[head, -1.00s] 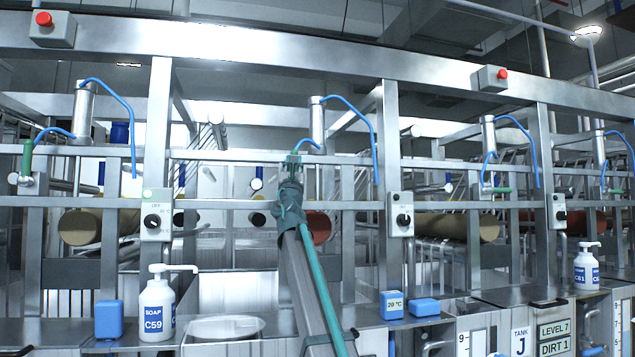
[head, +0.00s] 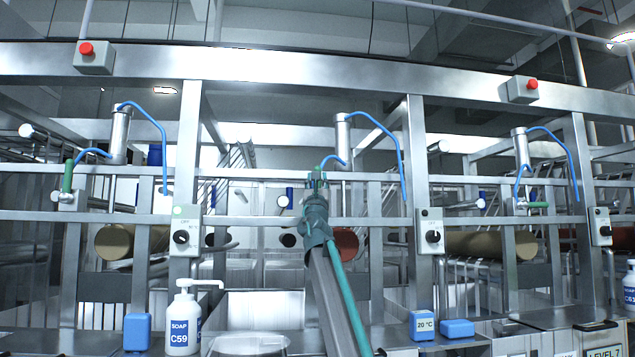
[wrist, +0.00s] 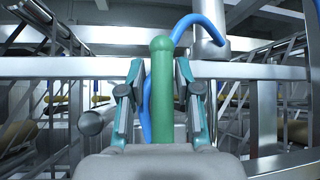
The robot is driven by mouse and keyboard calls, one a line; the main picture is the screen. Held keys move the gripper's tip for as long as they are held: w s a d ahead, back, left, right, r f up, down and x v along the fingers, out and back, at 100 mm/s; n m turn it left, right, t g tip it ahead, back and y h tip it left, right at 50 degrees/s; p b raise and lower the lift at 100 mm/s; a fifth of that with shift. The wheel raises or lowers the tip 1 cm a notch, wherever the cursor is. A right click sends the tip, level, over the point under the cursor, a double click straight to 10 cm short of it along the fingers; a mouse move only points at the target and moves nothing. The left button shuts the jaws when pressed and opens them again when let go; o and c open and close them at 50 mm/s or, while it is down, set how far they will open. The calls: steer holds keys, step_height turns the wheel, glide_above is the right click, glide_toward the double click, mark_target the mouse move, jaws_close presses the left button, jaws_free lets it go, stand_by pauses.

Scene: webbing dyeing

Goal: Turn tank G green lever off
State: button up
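A green lever (wrist: 162,92) stands upright in the middle of the wrist view, beside a blue hose and in front of a steel rail. My gripper (wrist: 160,72) is open, with one finger on each side of the lever. A small gap shows between each finger and the lever. In the head view my gripper (head: 317,180) is at the middle station, below the steel cylinder, and hides most of that lever. I cannot read a tank G label in these frames.
Another green lever (head: 67,177) stands upright at the left station; one at the right (head: 538,205) lies level. Steel rails and posts surround my gripper. A grey switch box (head: 430,231) is to its right. A soap bottle (head: 181,325) stands on the ledge.

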steer(key=v, duration=1.2)
steer(key=shift+f, duration=0.1)
